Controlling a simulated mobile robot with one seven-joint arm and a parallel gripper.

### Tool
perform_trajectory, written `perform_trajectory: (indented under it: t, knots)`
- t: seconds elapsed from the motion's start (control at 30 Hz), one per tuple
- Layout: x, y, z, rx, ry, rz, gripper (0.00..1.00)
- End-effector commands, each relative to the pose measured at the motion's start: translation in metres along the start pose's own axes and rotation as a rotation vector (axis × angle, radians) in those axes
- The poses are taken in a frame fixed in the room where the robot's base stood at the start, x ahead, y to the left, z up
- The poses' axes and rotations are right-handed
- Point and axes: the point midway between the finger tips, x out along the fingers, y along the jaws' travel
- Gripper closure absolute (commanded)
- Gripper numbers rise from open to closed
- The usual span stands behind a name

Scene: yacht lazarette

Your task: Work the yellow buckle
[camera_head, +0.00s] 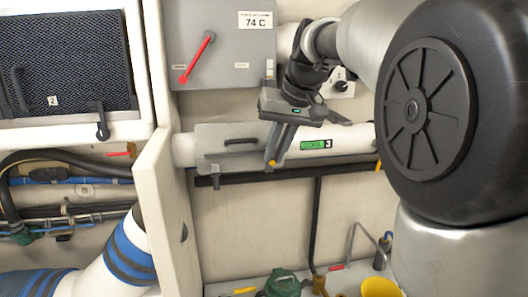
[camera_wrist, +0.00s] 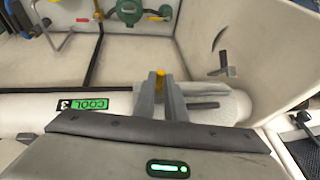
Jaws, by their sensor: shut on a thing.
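The yellow buckle shows only as a small yellow bit (camera_head: 272,162) at the fingertips of my gripper (camera_head: 271,156) in the head view. In the wrist view the yellow buckle (camera_wrist: 160,74) shows between the ends of the two fingers of my gripper (camera_wrist: 160,82). The fingers are shut on it and hide most of it. It is at the grey cover (camera_head: 212,140) around the white pipe (camera_head: 355,139). The cover also shows in the wrist view (camera_wrist: 232,104), with a dark handle on it. How the buckle's lever stands cannot be told.
The pipe has a green "COOL 3" label (camera_head: 318,144). A dark rail (camera_head: 232,180) runs below it. A grey box with a red lever (camera_head: 199,58) is above. A white panel (camera_head: 168,215) stands close on the left. A green fitting (camera_head: 283,284) and yellow funnel (camera_head: 380,287) are below.

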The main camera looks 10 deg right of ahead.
Motion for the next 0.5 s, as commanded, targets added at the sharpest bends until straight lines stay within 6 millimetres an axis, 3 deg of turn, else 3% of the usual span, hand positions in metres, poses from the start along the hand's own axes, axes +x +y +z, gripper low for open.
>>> perform_trajectory:
  t: [0.5]
  knots:
    - [0.019,0.006,0.029,-0.051,0.282,-0.021,1.0]
